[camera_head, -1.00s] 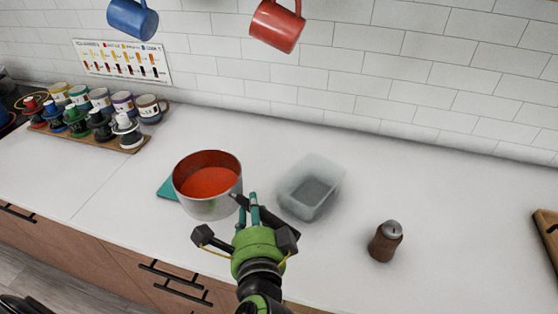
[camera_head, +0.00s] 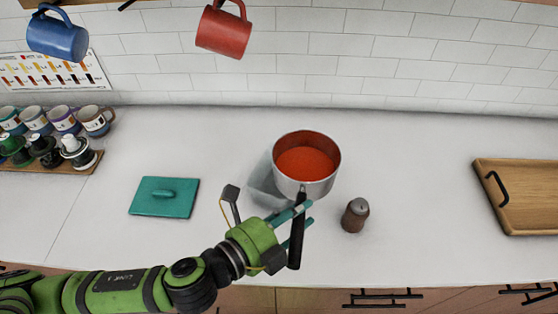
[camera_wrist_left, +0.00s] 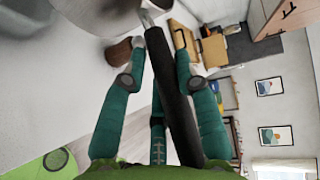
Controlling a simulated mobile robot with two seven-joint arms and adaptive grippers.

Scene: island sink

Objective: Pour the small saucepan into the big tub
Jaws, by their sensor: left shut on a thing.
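The small saucepan (camera_head: 318,186) is a silver pan filled with red-orange contents. It looks nearly upright, seemingly held above the counter. My left gripper (camera_head: 304,213) is shut on its black handle (camera_head: 296,240); the handle also runs between the teal fingers in the left wrist view (camera_wrist_left: 170,95). My right gripper is not in view.
A brown shaker (camera_head: 355,215) stands just right of the pan. A teal lid or board (camera_head: 164,197) lies to the left. A wooden tray (camera_head: 520,200) is at the right. Blue (camera_head: 57,38) and red (camera_head: 222,30) mugs hang above. Counter between shaker and tray is clear.

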